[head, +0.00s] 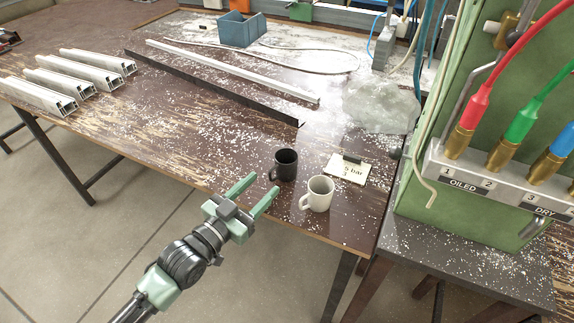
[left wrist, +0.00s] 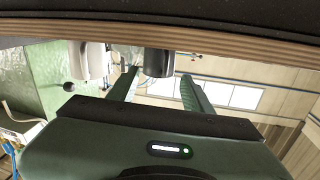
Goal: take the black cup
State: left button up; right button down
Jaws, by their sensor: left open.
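The black cup (head: 287,164) stands upright near the front edge of the brown bench, its handle towards the lower left. A white cup (head: 318,194) stands just in front of it to the right. My left gripper (head: 265,183) is open and empty at the bench's front edge, its fingers pointing at the black cup and the tips just short of it. In the left wrist view, which looks upside down, the black cup (left wrist: 158,62) appears between the two finger tips. The white cup (left wrist: 91,61) is left of the fingers there. My right gripper is not in view.
A paper card with a clip (head: 346,170) lies right of the cups. A crumpled clear plastic bag (head: 382,105) and a green cabinet with hoses (head: 480,100) stand further right. A dark bar (head: 210,88) and white profiles (head: 65,83) lie at the back and left.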

aim_at(270, 174)
pick_arm(q)
jog(key=x, duration=0.2)
jog(key=r+p+x, duration=0.1)
jog(key=x, duration=0.1)
jog(key=shift+w, duration=0.35)
jog(key=shift+w+d+f, duration=0.15)
jog(key=shift+w+d, duration=0.25)
jog(key=shift+w, duration=0.05)
grip_shut()
dwell(0.7)
